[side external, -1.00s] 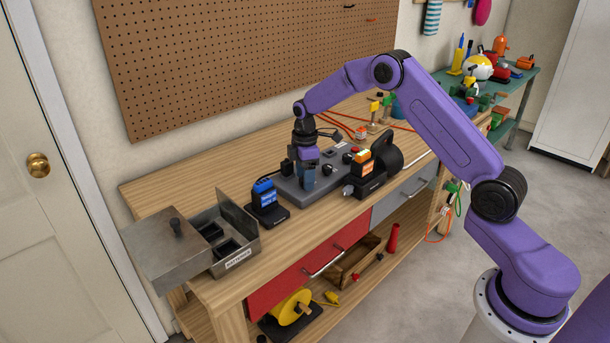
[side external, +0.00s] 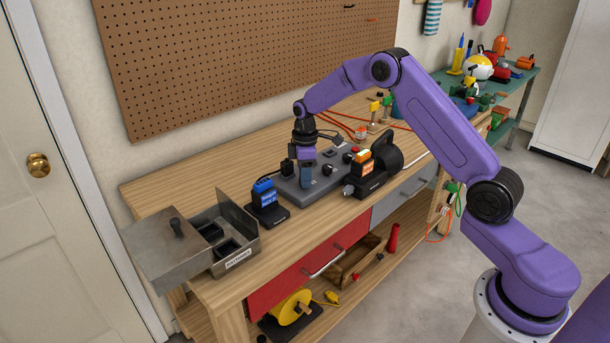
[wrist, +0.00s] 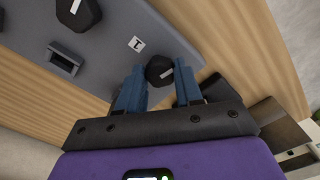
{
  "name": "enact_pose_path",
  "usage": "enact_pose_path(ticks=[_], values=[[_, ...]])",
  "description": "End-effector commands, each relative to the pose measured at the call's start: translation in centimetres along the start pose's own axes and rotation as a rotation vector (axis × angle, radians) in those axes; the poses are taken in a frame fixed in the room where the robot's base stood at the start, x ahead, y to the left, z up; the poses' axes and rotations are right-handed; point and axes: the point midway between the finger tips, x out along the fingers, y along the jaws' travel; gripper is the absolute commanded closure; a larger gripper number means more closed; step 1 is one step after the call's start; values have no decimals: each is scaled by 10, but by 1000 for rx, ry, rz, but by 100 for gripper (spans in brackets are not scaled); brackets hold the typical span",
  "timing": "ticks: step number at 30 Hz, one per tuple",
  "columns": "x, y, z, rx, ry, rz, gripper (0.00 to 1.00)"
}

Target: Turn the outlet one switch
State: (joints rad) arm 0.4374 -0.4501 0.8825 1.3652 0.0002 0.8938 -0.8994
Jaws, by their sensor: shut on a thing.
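The grey outlet panel (side external: 325,187) lies on the wooden workbench. In the wrist view the panel (wrist: 120,25) carries a black knob (wrist: 160,68) with a white pointer line, next to a white label (wrist: 136,44) that looks like a 1. My gripper (wrist: 160,80) points down at the panel, its blue fingers on either side of this knob and shut on it. In the side external view my gripper (side external: 306,184) is at the near left end of the panel and hides the knob. A second black knob (wrist: 78,12) and a socket (wrist: 63,62) are farther along the panel.
A black device with a blue top (side external: 266,198) stands left of the panel. A black device with an orange top (side external: 366,170) stands close on the right. A metal box with its lid (side external: 235,245) is at the bench's left end. Red cables (side external: 350,119) lie behind.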

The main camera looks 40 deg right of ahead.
Motion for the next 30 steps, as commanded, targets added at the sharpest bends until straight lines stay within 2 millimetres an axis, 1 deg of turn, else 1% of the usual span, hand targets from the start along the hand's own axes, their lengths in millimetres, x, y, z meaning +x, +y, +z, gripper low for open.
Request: enact_pose_path(ticks=[30], values=[[-1,-1,0,961,-2,-1,95]])
